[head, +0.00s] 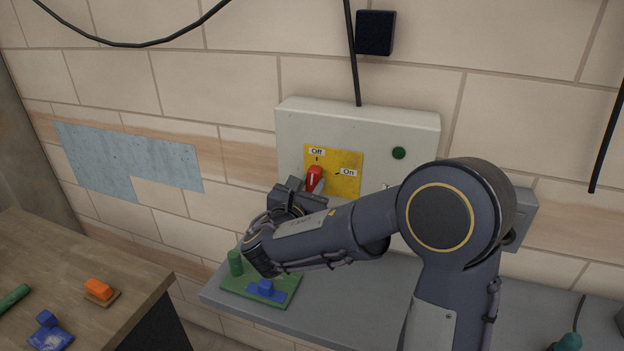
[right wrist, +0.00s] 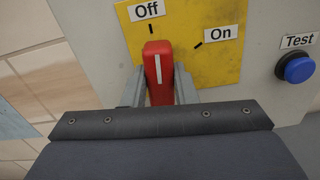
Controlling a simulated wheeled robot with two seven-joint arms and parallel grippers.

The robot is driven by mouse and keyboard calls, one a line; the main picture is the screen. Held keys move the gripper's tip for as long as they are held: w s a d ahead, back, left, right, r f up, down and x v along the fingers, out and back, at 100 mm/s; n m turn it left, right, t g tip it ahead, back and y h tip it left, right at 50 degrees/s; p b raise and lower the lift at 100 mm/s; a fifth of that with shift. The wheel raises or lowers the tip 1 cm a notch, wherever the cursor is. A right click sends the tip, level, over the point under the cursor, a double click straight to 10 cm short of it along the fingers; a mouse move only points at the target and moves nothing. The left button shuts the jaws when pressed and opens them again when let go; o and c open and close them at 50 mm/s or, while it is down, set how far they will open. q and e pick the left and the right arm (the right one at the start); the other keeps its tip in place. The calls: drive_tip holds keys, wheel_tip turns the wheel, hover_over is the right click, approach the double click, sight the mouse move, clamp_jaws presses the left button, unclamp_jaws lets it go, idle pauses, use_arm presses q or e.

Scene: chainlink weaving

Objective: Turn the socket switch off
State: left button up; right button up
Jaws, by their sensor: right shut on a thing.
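The red rotary switch (head: 314,177) sits on a yellow plate (head: 346,160) on the front of a light grey box (head: 290,125). The plate carries an "Off" label (head: 317,152) and an "On" label (head: 348,172). In the right wrist view the switch (right wrist: 158,62) has a white line that points up, close to the mark under "Off" (right wrist: 148,10). "On" (right wrist: 220,33) is to its right. My right gripper (head: 315,186) has its fingers on both sides of the switch and is shut on it. My left gripper is not in view.
A blue Test button (right wrist: 295,69) is right of the plate, and a green button (head: 399,153) is higher up. A grey shelf (head: 350,318) with a green board (head: 290,297) is below. A wooden table (head: 60,270) with small blocks stands at left.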

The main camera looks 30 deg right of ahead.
drive_tip(key=shift+n+p, duration=0.3)
drive_tip(key=shift+n, duration=0.3)
drive_tip(key=shift+w, duration=0.1)
drive_tip(key=o, duration=1)
drive_tip(key=shift+a, duration=0.1)
drive_tip(key=b+v, duration=0.1)
drive_tip(key=v, duration=0.7)
drive_tip(key=shift+b, duration=0.3)
